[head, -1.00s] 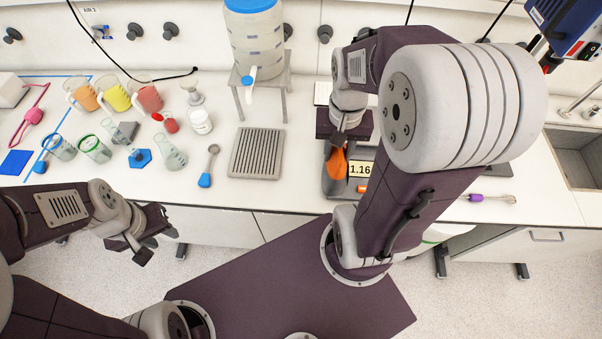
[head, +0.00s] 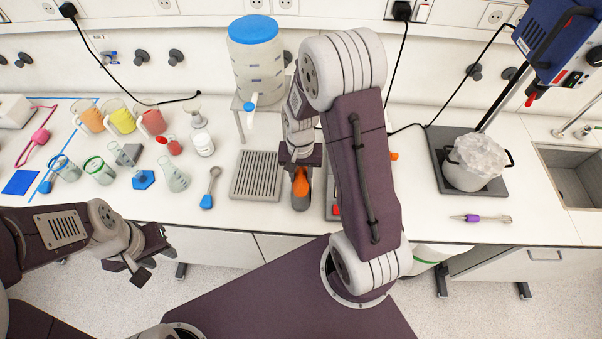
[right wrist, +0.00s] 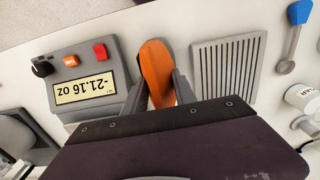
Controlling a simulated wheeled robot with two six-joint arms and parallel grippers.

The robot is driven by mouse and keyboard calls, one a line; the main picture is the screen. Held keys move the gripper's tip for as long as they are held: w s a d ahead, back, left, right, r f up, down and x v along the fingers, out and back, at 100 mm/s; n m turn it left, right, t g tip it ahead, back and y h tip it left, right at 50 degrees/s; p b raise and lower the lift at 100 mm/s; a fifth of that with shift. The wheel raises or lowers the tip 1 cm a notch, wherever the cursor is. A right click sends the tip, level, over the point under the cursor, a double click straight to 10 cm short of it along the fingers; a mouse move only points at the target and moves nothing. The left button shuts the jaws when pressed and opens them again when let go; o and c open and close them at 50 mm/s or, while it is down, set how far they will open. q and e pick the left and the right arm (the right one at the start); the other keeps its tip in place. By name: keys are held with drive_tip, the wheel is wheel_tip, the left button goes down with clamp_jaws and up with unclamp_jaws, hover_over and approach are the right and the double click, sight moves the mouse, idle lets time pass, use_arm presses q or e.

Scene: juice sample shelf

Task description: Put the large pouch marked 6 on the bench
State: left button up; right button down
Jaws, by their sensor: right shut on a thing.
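An orange pouch-like thing (head: 300,184) is in my right gripper (right wrist: 161,88). The two fingers close on its sides in the right wrist view, where it shows as a long orange shape (right wrist: 158,65). No number can be read on it. It is over the bench (head: 225,168), between the slotted grey tray (head: 256,176) and the scale (right wrist: 85,75). A grey patch shows just below it in the head view; I cannot tell whether it touches the bench. My left gripper (head: 148,258) is open and empty, in front of the bench's front edge.
The scale's display reads -21.16 oz. A blue-lidded tank (head: 256,65) stands behind the slotted tray. Beakers and flasks crowd the left, with a blue-ended spoon (head: 210,190). A pot (head: 470,165) and a purple-handled tool (head: 482,218) are at the right.

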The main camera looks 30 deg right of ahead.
drive_tip(key=shift+w, duration=0.15)
drive_tip(key=shift+f, duration=0.2)
drive_tip(key=c, duration=1.1)
unclamp_jaws()
drive_tip(key=shift+s, duration=0.2)
drive_tip(key=shift+o, duration=0.4)
